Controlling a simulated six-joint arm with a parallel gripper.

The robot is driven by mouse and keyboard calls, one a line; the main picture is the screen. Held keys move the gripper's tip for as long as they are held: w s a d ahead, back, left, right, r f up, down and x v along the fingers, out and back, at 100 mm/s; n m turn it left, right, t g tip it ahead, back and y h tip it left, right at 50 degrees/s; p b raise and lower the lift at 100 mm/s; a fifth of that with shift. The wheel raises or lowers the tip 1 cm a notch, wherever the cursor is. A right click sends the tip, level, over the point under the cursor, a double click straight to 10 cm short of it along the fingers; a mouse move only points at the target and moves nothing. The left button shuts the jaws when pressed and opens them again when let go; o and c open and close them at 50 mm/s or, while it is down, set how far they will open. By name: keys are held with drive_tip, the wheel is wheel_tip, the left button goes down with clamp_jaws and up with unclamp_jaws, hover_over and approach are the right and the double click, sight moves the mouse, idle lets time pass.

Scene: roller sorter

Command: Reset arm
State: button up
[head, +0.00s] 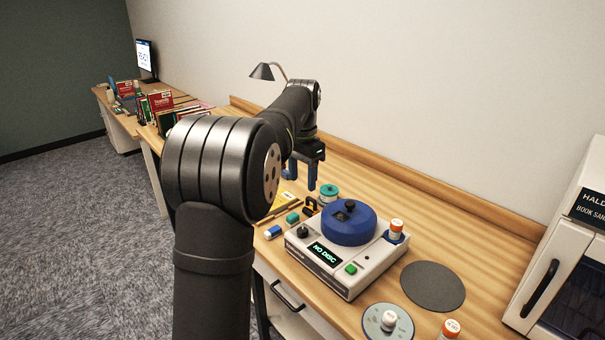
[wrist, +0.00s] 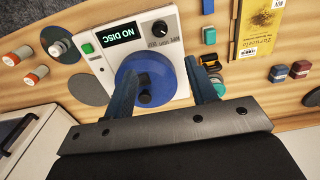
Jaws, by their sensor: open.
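My gripper (head: 301,180) is open and empty, held above the wooden bench behind the roller machine in the head view. My arm reaches from the foreground to it, bent at a large black joint. In the wrist view its two blue fingers (wrist: 163,68) are spread apart, and the blue round lid of the machine shows between and below them. The white machine (head: 318,275) has a blue round lid (head: 348,224) with a black knob. Its display (head: 324,254) reads "NO DISC", and it has a green button (head: 351,269). The fingers look apart from the machine.
A dark round mat (head: 433,286), a disc with a white knob (head: 388,323) and another orange-capped bottle (head: 450,329) are nearby. A white cabinet (head: 575,255) stands right. Small blocks and a yellow book (wrist: 261,27) lie left of the machine.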

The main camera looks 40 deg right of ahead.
sight(303, 230)
drive_tip(key=shift+r, duration=0.4)
drive_tip(key=shift+f, duration=0.15)
wheel_tip(303, 230, down, 17)
drive_tip(key=shift+f, duration=0.1)
idle(0.7)
drive_tip(key=shift+f, duration=0.2)
drive_tip(key=shift+r+m, duration=0.15)
drive_tip(key=shift+m, duration=1.45)
drive_tip(key=m, duration=0.6)
drive_tip(key=shift+r, duration=2.05)
